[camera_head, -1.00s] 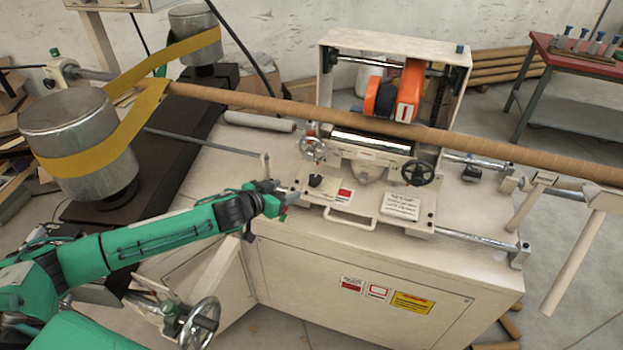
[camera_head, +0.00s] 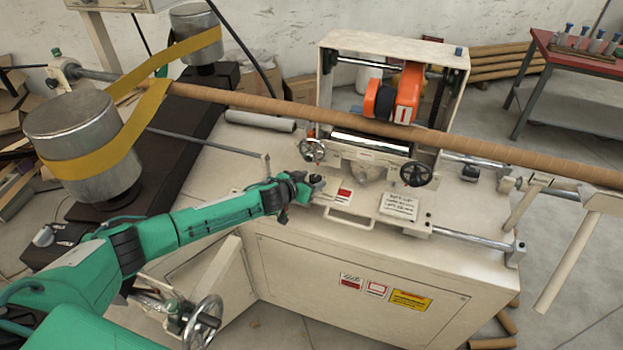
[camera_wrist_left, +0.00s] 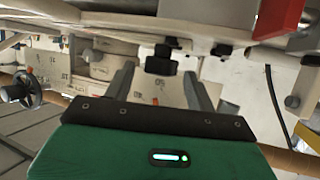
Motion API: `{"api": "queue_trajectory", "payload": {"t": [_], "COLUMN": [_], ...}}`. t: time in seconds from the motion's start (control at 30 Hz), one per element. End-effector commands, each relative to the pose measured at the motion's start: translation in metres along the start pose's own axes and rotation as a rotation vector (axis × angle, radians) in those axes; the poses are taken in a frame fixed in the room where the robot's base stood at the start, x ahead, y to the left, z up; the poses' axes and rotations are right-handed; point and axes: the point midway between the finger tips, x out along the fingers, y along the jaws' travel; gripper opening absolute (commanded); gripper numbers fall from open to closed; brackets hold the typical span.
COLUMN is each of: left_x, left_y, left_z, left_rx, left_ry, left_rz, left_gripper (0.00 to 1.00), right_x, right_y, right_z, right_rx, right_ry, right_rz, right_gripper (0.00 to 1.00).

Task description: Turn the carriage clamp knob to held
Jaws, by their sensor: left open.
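The carriage clamp knob seems to be the small black knob (camera_wrist_left: 160,60) in the left wrist view. It lies beyond my left gripper's fingertips and between them in the picture; I cannot tell its setting. My left gripper (camera_wrist_left: 158,78) is open, with its two grey fingers apart and nothing held. In the head view my left gripper (camera_head: 314,186) is at the left end of the carriage plate (camera_head: 350,212), covering most of the knob there. My right gripper is not in view.
A black handwheel (camera_head: 417,173) and a small metal handwheel (camera_head: 313,150) stand on the carriage. A brown tube (camera_head: 270,106) crosses above the machine. A white card (camera_head: 400,205) lies right of the knob area. The pale bench top (camera_head: 460,210) is mostly clear.

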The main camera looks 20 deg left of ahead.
Motion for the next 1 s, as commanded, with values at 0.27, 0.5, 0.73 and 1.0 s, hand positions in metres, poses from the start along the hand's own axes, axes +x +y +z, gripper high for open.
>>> {"api": "queue_trajectory", "payload": {"t": [0.27,0.5,0.73,1.0], "left_x": [0.0071,0.007,0.0069,0.0064], "left_y": [0.0005,0.0004,0.0003,-0.0016], "left_z": [0.0,0.0,0.0,-0.0019], "left_rx": [0.001,0.001,0.001,0.017], "left_ry": [0.0,0.0,0.0,0.0], "left_rz": [0.001,0.0,0.001,0.034], "left_gripper": [0.56,0.42,0.11,0.11], "right_x": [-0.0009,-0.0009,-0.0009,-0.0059], "right_y": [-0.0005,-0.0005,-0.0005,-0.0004], "right_z": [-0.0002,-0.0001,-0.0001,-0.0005], "right_rx": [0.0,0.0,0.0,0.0], "right_ry": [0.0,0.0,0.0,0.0], "right_rz": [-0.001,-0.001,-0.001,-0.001], "right_gripper": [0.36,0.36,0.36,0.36]}}
